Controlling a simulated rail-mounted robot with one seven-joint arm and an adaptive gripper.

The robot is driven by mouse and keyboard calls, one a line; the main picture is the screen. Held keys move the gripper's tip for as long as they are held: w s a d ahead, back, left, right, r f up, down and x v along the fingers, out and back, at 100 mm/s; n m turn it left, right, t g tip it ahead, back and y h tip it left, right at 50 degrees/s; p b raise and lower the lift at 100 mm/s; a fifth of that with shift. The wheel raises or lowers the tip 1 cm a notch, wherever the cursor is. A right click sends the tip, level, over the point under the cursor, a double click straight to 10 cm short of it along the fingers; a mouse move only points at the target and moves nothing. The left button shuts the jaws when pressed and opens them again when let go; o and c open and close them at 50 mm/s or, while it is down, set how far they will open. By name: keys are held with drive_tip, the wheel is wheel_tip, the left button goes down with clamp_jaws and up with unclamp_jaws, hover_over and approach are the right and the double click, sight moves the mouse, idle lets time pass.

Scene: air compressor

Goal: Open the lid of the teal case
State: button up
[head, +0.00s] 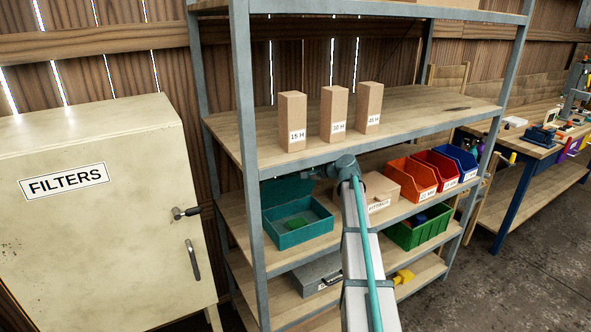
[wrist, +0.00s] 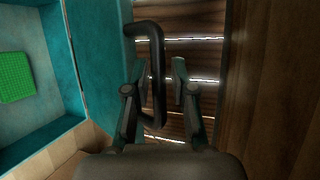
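The teal case (head: 300,235) stands on the middle shelf with its lid (head: 287,188) raised at the back, so the inside is open to view. A flat green piece (head: 296,222) lies inside; it also shows in the wrist view (wrist: 15,77). Contact with the bar cannot be told.
A fittings box (head: 380,190) and orange, red and blue bins (head: 412,178) stand right of my arm. A green crate (head: 420,232) and grey case (head: 315,274) are lower down. A shelf post (head: 245,150) rises at left.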

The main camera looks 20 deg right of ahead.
drive_tip(key=shift+o, duration=0.5)
drive_tip(key=v, duration=1.2)
drive_tip(key=shift+f, duration=0.1)
drive_tip(key=s+a+f+n+g+h, duration=0.15)
drive_tip(key=s+a+f+g, duration=0.35)
drive_tip(key=f, duration=0.9)
drive_tip(key=s+a+f+n+g+h, duration=0.1)
drive_tip(key=s+a+f+n+g, duration=0.2)
drive_tip(key=s+f, duration=0.75)
drive_tip(key=s+a+f+n+g+h, duration=0.1)
drive_tip(key=s+a+f+n+g, duration=0.3)
drive_tip(key=f, duration=1.3)
drive_tip(key=s+a+f+n+g+h, duration=0.1)
drive_tip(key=s+a+f, duration=0.4)
drive_tip(key=s, duration=0.7)
drive_tip(key=s+a+f+n+g+h, duration=0.1)
drive_tip(key=s+a+f+g, duration=0.3)
drive_tip(key=s, duration=0.9)
drive_tip(key=s+a+f+n+g+h, duration=0.1)
drive_tip(key=s+a+f+n+g, duration=0.1)
drive_tip(key=s+a+f, duration=0.6)
drive_tip(key=s+f+n, duration=0.1)
drive_tip(key=s+f, duration=0.1)
drive_tip(key=s, duration=0.3)
drive_tip(key=shift+f+h, duration=0.35)
